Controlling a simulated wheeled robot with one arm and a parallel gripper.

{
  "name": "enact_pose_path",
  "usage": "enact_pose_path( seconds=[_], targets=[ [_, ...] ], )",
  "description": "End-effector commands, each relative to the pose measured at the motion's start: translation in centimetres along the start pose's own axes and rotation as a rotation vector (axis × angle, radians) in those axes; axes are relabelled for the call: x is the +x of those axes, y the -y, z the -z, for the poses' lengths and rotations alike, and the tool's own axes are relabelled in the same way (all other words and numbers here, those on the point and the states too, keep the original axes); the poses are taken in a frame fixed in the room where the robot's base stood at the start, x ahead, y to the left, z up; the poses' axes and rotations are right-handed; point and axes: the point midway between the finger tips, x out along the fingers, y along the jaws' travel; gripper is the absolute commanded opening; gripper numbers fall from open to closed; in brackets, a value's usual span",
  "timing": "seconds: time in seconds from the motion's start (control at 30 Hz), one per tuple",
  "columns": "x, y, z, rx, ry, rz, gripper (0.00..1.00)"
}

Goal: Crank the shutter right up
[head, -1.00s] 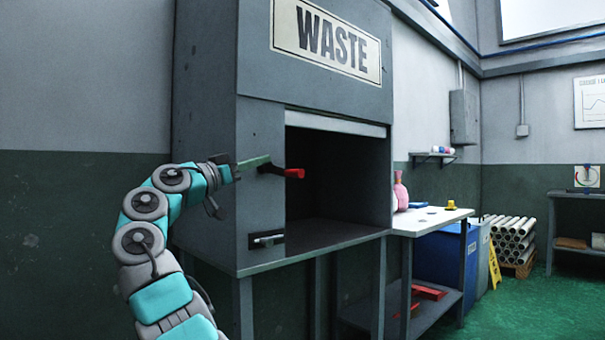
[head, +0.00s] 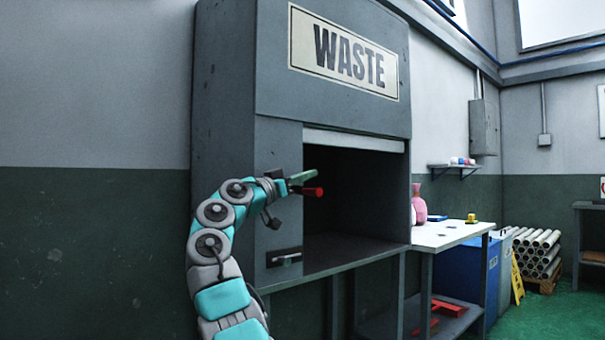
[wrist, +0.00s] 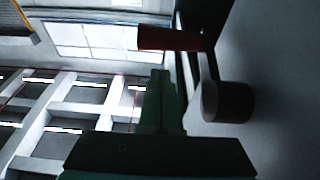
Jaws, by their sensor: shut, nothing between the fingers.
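The grey waste cabinet (head: 272,120) has its shutter (head: 355,140) near the top of the opening, showing as a pale strip with the dark opening below. The crank's red handle (head: 313,191) sticks out from the panel left of the opening. In the wrist view the red handle (wrist: 168,38) joins a dark crank arm and a round hub (wrist: 228,102). My gripper (head: 315,175) is shut and empty, its green fingers just above the red handle in the head view. In the wrist view the fingertips (wrist: 160,75) lie beside the crank arm, below the handle; contact is unclear.
A latch (head: 286,259) sits low on the cabinet's front panel. To the right stand a white-topped table (head: 445,232) with a pink bottle (head: 419,205), a blue bin (head: 465,262) and a yellow sign (head: 517,278). Green floor is clear farther right.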

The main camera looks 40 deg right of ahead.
Motion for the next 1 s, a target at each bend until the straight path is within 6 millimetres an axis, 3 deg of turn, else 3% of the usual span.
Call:
enact_pose_path(
  seconds=[0.03,0.3,0.73,1.0],
  targets=[
    [-0.1,-0.1,-0.9,0.002,0.001,-0.002,0.00],
    [-0.7,-0.1,-2.2,0.002,-0.001,-0.002,0.00],
    [-0.8,-0.1,-2.2,0.002,0.008,-0.001,0.00],
    [-0.8,0.0,-2.3,0.003,0.156,0.002,0.00]
  ],
)
